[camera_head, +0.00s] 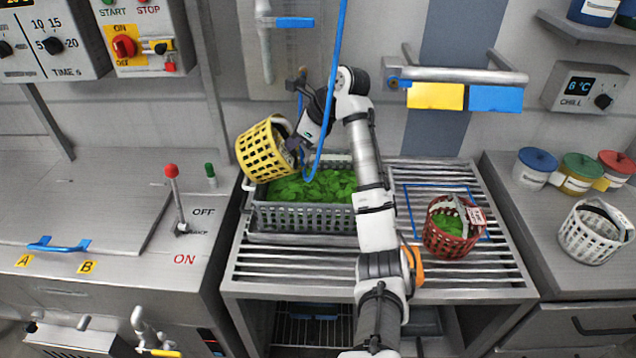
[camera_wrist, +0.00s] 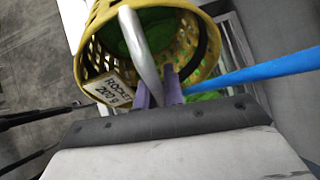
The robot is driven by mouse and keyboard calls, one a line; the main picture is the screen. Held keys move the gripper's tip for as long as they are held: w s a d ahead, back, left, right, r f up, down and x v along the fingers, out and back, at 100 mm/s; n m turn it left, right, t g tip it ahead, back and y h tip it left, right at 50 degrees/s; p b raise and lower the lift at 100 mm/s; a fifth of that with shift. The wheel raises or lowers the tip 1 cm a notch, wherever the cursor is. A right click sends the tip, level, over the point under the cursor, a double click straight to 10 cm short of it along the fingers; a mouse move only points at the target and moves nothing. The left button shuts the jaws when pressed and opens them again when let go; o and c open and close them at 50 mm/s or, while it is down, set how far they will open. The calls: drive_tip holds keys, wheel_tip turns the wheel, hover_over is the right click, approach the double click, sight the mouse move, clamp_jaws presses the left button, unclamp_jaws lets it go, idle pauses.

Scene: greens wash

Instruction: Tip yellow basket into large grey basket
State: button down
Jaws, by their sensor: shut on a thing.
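The yellow basket (camera_head: 262,153) is in the air above the left end of the large grey basket, tilted in the head view. My gripper (camera_head: 296,143) is shut on its handle at the right side. In the wrist view the yellow basket (camera_wrist: 98,57) shows its pale handle (camera_wrist: 140,50) between my gripper's purple fingers (camera_wrist: 158,92), a tag reading ROCKET 200 g, and some green inside. The large grey basket (camera_head: 305,218) stands on the slatted rack and holds green leaves (camera_head: 312,187). My arm hides its right end.
A white basket (camera_head: 590,240) and several lidded jars (camera_head: 581,172) are on the right counter. A blue hose (camera_head: 330,90) hangs by my gripper. A red-knobbed lever (camera_head: 175,195) stands at left.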

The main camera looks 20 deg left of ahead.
drive_tip(key=shift+r, duration=0.1)
drive_tip(key=shift+w+d+y, duration=0.1)
drive_tip(key=shift+d+y, duration=0.3)
drive_tip(key=shift+y, duration=0.2)
drive_tip(key=shift+d+r, duration=0.1)
drive_tip(key=shift+r, duration=0.05)
drive_tip(key=shift+w+d+g+y, duration=0.15)
drive_tip(key=shift+d+g+y, duration=0.2)
drive_tip(key=shift+y, duration=0.25)
drive_tip(key=shift+w+d+r+y, duration=0.1)
drive_tip(key=shift+w+d+y, duration=0.05)
drive_tip(key=shift+d+y, duration=0.35)
drive_tip(key=shift+w+d+y, duration=0.15)
drive_tip(key=shift+d+y, duration=0.15)
drive_tip(key=shift+d, duration=0.3)
drive_tip(key=shift+d+y, duration=0.15)
drive_tip(key=shift+y, duration=0.15)
drive_tip(key=shift+w+d+m+g+y, duration=0.1)
drive_tip(key=shift+d+m+g+y, duration=0.1)
drive_tip(key=shift+m+g+y, duration=0.15)
drive_tip(key=shift+w+d+y, duration=0.1)
drive_tip(key=shift+d+y, duration=0.15)
drive_tip(key=shift+y, duration=0.1)
drive_tip(key=shift+d+y, duration=0.2)
drive_tip(key=shift+y, duration=0.1)
